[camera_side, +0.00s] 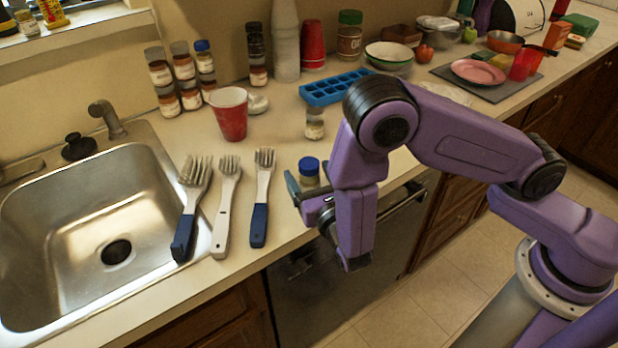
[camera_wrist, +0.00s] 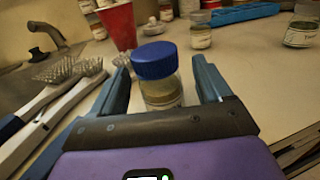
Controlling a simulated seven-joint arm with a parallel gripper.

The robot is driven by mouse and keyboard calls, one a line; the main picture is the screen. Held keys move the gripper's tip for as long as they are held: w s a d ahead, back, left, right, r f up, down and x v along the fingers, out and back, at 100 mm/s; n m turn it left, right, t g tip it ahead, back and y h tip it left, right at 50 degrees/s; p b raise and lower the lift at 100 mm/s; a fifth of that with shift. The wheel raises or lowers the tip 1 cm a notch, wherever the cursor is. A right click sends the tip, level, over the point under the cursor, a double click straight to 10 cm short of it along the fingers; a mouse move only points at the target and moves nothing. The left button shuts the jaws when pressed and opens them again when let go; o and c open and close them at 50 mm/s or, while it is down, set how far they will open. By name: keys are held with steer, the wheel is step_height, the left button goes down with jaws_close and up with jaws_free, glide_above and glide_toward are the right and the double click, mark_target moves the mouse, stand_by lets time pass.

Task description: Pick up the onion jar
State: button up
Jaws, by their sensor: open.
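A small clear jar with a blue lid (camera_side: 309,167) stands upright near the counter's front edge; its label cannot be read, so I cannot confirm that it is the onion jar. My gripper (camera_side: 311,185) is at this jar, low over the counter edge. In the wrist view the blue-lidded jar (camera_wrist: 158,75) appears between the two open fingers of my gripper (camera_wrist: 162,72), with a visible gap on each side. The jar's lower part is hidden behind the gripper body.
Several brushes (camera_side: 229,185) lie left of the jar, beside the sink (camera_side: 60,215). A red cup (camera_side: 230,118), stacked spice jars (camera_side: 185,75) and a blue ice tray (camera_side: 335,87) stand behind. The counter just behind the jar is mostly clear.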

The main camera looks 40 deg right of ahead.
steer(key=shift+x, duration=1.15)
steer(key=c, duration=1.1)
steer(key=shift+r, duration=0.1)
